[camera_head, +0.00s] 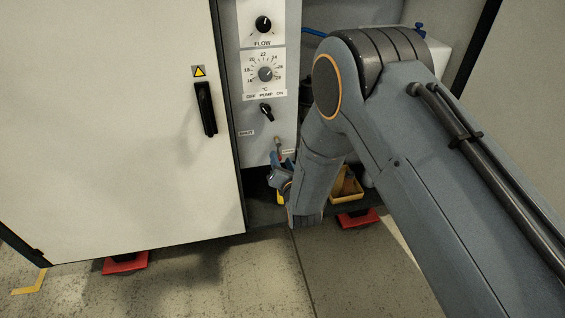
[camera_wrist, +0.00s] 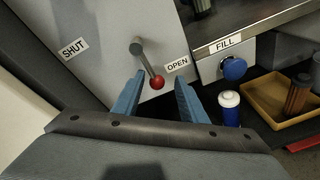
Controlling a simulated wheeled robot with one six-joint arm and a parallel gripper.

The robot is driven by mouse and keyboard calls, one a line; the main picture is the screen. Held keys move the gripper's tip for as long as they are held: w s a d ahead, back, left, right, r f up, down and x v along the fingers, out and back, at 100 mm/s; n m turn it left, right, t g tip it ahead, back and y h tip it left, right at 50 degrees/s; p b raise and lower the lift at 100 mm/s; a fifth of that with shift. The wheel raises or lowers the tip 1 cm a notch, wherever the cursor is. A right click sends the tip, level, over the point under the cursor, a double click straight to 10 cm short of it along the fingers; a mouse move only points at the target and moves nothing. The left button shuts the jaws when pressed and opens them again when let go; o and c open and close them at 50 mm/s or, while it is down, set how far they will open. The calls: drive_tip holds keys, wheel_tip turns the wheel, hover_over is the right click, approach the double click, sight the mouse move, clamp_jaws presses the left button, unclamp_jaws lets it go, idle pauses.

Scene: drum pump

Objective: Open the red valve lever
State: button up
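The red valve lever is a grey metal arm on a round pivot with a red ball (camera_wrist: 157,82) at its end. In the wrist view it is on the pale panel between the SHUT label (camera_wrist: 74,48) and the OPEN label (camera_wrist: 177,65), with the ball low and near OPEN. My gripper (camera_wrist: 160,88) has its two blue fingers apart, one on each side of the ball. I cannot tell if either finger touches it. In the head view my gripper (camera_head: 280,172) is at the panel's lower end, partly hidden, and the lever's grey arm (camera_head: 278,146) shows above it.
A white cabinet door (camera_head: 110,130) with a black handle (camera_head: 205,108) stands left of the panel.

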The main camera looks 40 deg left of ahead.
drive_tip(key=shift+s, duration=0.1)
drive_tip(key=shift+s, duration=0.15)
drive_tip(key=p+v, duration=0.1)
drive_tip(key=v, duration=0.6)
drive_tip(key=shift+d, duration=0.3)
drive_tip(key=shift+r, duration=0.1)
